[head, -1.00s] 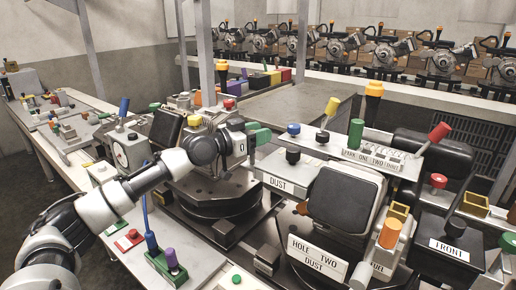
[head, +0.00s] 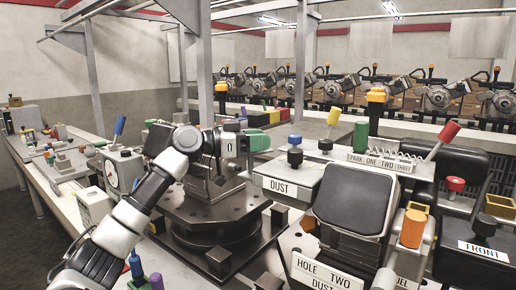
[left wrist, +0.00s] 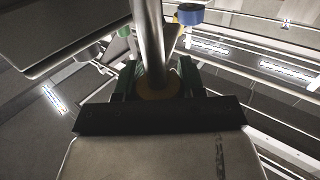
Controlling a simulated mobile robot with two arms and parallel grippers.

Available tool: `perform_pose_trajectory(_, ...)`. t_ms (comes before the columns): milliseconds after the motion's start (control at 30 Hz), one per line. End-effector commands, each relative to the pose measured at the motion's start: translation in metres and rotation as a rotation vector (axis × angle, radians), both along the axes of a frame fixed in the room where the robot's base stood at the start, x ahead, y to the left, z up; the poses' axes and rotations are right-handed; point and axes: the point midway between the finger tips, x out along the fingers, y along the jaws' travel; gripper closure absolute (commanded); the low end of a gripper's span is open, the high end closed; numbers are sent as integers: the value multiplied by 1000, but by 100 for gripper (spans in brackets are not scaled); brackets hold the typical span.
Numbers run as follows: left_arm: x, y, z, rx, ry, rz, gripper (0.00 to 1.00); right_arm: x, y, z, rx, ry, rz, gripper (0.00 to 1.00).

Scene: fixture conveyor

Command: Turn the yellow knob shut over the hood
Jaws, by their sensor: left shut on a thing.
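My left gripper (head: 260,142) is at the left fixture in the head view, its green fingers pointing right. In the left wrist view the fingers (left wrist: 158,82) are shut on a small round brownish-yellow knob (left wrist: 158,92), in shade at the end of a metal rod (left wrist: 148,40). In the head view my gripper hides this knob. A dark flat panel (left wrist: 60,30) is at the upper left of the left wrist view; I cannot tell if it is the hood. Another yellow knob (head: 334,112) stands on a lever to the right, apart from my gripper. My right gripper is not in view.
A blue knob (head: 295,139) and a green knob (head: 361,136) stand right of my gripper. A black padded plate (head: 352,198) and an orange cylinder (head: 412,228) are at the front right. A dark round turntable (head: 212,215) lies below my gripper. The fixtures stand close together.

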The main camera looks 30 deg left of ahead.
Motion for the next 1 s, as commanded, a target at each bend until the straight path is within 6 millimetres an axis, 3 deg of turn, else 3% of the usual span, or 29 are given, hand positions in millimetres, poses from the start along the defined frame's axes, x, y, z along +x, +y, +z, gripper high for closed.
perform_pose_trajectory(267, -2, -4, 3, -10, -1, -248, 85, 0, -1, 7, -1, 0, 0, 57)
perform_pose_trajectory(700, -9, -7, 6, -7, -1, -654, 85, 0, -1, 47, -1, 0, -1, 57)
perform_pose_trajectory(1000, -13, -6, 5, -1, 2, -829, 85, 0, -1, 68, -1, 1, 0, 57)
